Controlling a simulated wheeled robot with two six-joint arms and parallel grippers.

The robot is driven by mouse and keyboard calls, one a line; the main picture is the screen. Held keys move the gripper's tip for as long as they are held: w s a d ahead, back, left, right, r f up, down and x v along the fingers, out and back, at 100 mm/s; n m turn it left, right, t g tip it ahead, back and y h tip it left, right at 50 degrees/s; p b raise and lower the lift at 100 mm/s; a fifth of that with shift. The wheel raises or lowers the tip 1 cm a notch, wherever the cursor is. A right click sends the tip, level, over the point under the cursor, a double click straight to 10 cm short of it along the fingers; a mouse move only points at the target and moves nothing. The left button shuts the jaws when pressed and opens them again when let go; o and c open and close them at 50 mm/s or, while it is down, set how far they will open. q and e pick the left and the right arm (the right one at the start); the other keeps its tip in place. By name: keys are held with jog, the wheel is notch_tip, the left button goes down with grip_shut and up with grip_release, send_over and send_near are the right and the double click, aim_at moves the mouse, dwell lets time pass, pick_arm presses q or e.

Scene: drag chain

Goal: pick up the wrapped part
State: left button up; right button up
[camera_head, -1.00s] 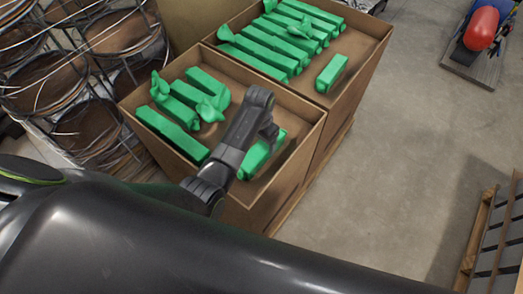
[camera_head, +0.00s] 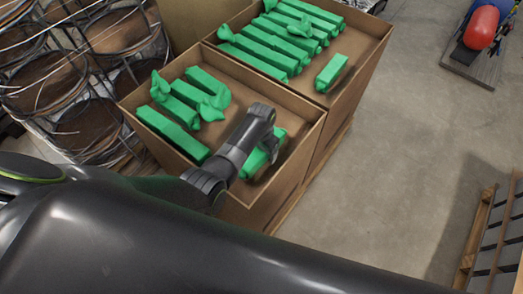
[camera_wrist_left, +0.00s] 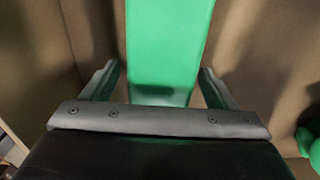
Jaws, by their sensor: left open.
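A green wrapped part (camera_head: 256,165) lies in the front right of the nearer cardboard box (camera_head: 290,176). My left gripper (camera_head: 270,150) reaches down into that box over this part, and my arm hides some of it. In the left wrist view the green wrapped part (camera_wrist_left: 165,50) runs lengthwise between the two fingers of my left gripper (camera_wrist_left: 158,85). The fingers are open, one on each side, with a gap to the part. My right gripper is out of view.
Several other green wrapped parts (camera_head: 172,134) lie in the same box. A farther box (camera_head: 362,44) holds more of them (camera_head: 258,55). Wire coils (camera_head: 70,75) stand on the left. The floor (camera_head: 400,130) to the right is clear up to a pallet (camera_head: 478,235).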

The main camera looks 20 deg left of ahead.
pick_arm(q)
jog(key=c, duration=1.2)
jog(key=shift+c, duration=0.6)
jog(key=shift+w+r, duration=0.1)
jog(key=shift+r, duration=0.1)
